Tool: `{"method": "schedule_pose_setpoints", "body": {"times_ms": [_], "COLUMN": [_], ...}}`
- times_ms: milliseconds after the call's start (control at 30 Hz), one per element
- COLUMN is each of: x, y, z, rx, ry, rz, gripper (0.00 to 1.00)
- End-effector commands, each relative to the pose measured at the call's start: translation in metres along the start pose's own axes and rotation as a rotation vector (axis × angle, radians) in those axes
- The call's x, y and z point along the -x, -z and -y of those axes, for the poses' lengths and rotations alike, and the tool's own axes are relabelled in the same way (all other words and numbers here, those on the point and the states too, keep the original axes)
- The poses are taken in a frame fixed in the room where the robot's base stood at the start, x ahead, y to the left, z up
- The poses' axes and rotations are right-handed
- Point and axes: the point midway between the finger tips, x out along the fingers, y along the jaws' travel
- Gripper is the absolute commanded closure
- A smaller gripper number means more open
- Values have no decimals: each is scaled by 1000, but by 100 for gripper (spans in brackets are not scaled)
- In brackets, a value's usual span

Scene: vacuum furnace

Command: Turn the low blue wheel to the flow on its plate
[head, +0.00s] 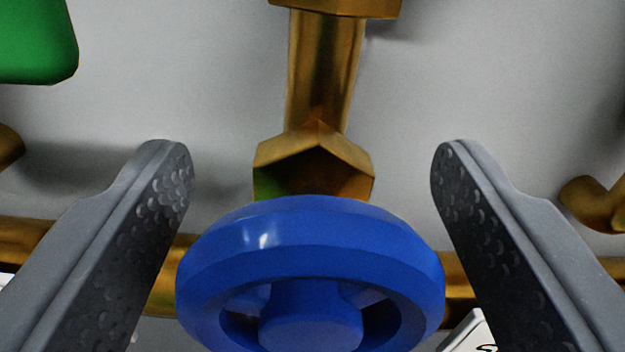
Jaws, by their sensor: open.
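The blue wheel (310,240) is at the bottom middle of the head view, with a round rim, openings and a raised hub. Its lower edge is cut off by the frame. My gripper (312,150) is open, with one grey finger on each side of the wheel. Gaps show between the fingers and the rim near the tips; lower down I cannot tell how close they are. A white plate (474,334) with dark marks shows in part at the bottom right; its flow value cannot be read.
A brass pipe (322,70) with a hex nut (315,165) runs up behind the wheel. A horizontal brass pipe (22,238) crosses behind the fingers. A green part (35,40) is at the upper left, and a brass fitting (595,203) is at the right. The grey wall (480,70) is behind.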

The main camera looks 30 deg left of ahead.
Motion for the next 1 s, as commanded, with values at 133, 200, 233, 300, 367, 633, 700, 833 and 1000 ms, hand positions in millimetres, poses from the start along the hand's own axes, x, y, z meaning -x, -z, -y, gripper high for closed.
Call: {"method": "schedule_pose_setpoints", "body": {"times_ms": [133, 200, 233, 300, 367, 633, 700, 833, 1000], "x": [0, 0, 0, 0, 0, 0, 0, 0, 0], "y": [0, 0, 0, 0, 0, 1, 1, 1, 1], "z": [0, 0, 0, 0, 0, 0, 0, 0, 0], "rx": [0, 0, 0, 0, 7, 149, 166, 171, 171], "ry": [0, 0, 0, 0, 0, 1, 0, 0, 0], "rz": [0, 0, 0, 0, 0, -1, -2, -2, -2], "gripper": [57, 77, 80, 80, 80, 80, 80, 80, 51]}}
